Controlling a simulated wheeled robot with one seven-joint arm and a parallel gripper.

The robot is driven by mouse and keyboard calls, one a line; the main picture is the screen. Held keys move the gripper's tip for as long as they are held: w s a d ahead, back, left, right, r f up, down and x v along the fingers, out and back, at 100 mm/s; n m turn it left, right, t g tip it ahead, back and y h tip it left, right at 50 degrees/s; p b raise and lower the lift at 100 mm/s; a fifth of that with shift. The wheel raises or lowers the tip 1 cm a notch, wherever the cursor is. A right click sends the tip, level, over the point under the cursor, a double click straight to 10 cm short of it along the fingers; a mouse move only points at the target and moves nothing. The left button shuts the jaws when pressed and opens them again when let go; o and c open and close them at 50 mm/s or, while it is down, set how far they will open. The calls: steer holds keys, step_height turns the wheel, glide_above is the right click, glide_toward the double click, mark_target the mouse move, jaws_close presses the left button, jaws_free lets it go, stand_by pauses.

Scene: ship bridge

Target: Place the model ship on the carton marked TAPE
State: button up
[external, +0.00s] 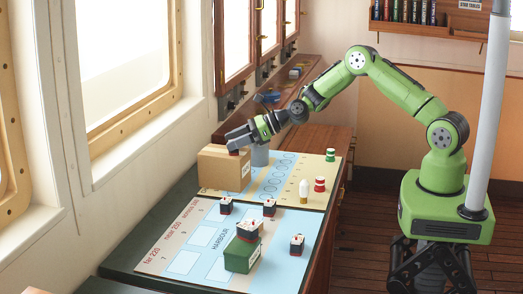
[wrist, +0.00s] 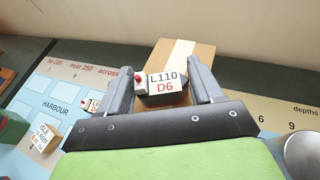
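The model ship (wrist: 162,85) has a dark hull, a red funnel and a white label reading L110 D6. It sits between the fingers of my gripper (wrist: 162,84) and fills the gap, so my gripper appears shut on it. The brown carton (wrist: 197,58), with a pale tape strip, lies beyond and under the ship in the wrist view. In the external view my gripper (external: 236,146) is at the top of the carton (external: 214,171). A small red part shows under the fingers there. I cannot tell whether the ship touches the carton. The carton's label is too small to read.
Several small ships (external: 297,244) stand on the harbour chart (external: 160,258). A green box (external: 241,256) carries another ship. A grey cylinder (external: 260,156) stands close behind the carton.

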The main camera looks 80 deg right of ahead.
steer(key=o, duration=0.4)
steer(key=shift+r, duration=0.1)
steer(key=v, duration=1.2)
steer(key=s+a+r+n+g+h, duration=0.1)
steer(key=s+a+r+n+g, duration=0.1)
steer(key=s+a+r+n, duration=0.45)
steer(key=s+a+r+n+g, duration=0.1)
steer(key=s+a+n+g, duration=0.2)
steer(key=n, duration=0.6)
steer(key=s+r+n+h, duration=0.1)
steer(key=s+n, duration=0.4)
steer(key=s, duration=0.3)
steer(key=s+d+r+n+g+h, duration=0.1)
steer(key=s+n, duration=0.4)
steer(key=s, duration=0.4)
steer(key=s+d+r+n+g+h, duration=0.1)
steer(key=s+n+h, duration=0.1)
steer(key=s+n, duration=0.4)
steer(key=shift+s+d+r, duration=0.1)
steer(key=shift+s, duration=0.65)
steer(key=shift+s+d+r, duration=0.1)
steer(key=shift+s+r, duration=0.05)
steer(key=shift+s, duration=0.6)
